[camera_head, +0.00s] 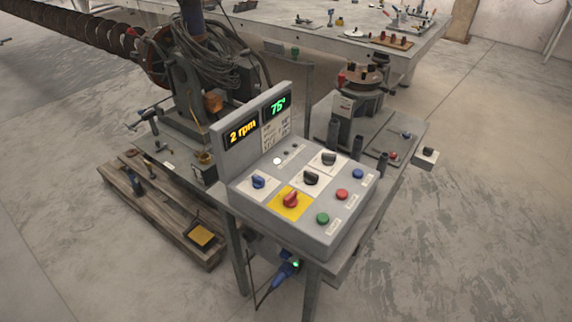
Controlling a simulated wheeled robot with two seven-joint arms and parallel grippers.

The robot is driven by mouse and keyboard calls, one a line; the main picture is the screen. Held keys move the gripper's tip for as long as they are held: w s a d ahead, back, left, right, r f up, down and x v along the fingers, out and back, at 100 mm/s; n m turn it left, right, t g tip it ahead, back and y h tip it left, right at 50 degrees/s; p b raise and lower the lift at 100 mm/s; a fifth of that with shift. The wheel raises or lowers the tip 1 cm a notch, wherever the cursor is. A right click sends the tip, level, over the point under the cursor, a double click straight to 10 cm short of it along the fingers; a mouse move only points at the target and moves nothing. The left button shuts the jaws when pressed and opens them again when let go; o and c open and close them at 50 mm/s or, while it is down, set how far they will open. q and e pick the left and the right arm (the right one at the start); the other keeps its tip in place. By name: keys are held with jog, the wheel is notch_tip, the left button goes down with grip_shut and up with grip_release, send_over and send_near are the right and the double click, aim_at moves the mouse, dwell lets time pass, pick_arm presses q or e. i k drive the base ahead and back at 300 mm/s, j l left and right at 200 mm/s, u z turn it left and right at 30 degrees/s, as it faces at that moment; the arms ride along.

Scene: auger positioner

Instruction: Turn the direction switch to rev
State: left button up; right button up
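A grey control box (265,208) stands on a metal stand in the middle of the head view. Its sloped top carries a blue knob (258,181), a black knob (311,178), another black knob (329,158) and a red knob (291,199) on a yellow plate. The labels are too small to read, so I cannot tell which knob is the direction switch or where it points. Neither of my grippers is in view.
The box also has a blue button (358,173), a red button (342,194) and a green button (322,218). Its upright display (241,130) reads 2 rpm and 75°. A wooden pallet (165,215) lies at left, a long auger (88,28) behind. The floor in front is clear.

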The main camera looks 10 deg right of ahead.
aim_at(311, 178)
jog(key=i+l+z, duration=0.1)
jog(key=l, duration=0.7)
jog(key=i+l+z, duration=0.15)
jog(key=l, duration=0.25)
